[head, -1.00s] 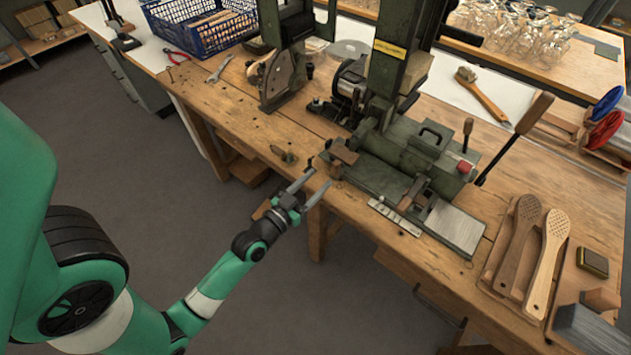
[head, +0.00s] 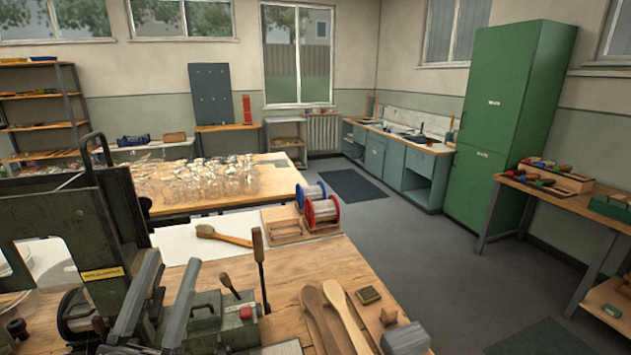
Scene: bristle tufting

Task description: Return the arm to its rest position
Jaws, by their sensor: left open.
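The two grey fingers of my left gripper (head: 171,262) stand up at the lower left of the head view, apart and with nothing between them. They appear in front of the dark green tufting machine (head: 75,225) and hide part of its base. The rest of my left arm is out of the frame. My right gripper is not in view.
The wooden bench (head: 300,272) holds two wooden brush bodies (head: 345,318), a handled brush (head: 222,236) and red and blue spools (head: 322,211). Glassware (head: 200,177) covers a table behind. A green cabinet (head: 500,130) stands at the right. The grey floor (head: 400,232) between is open.

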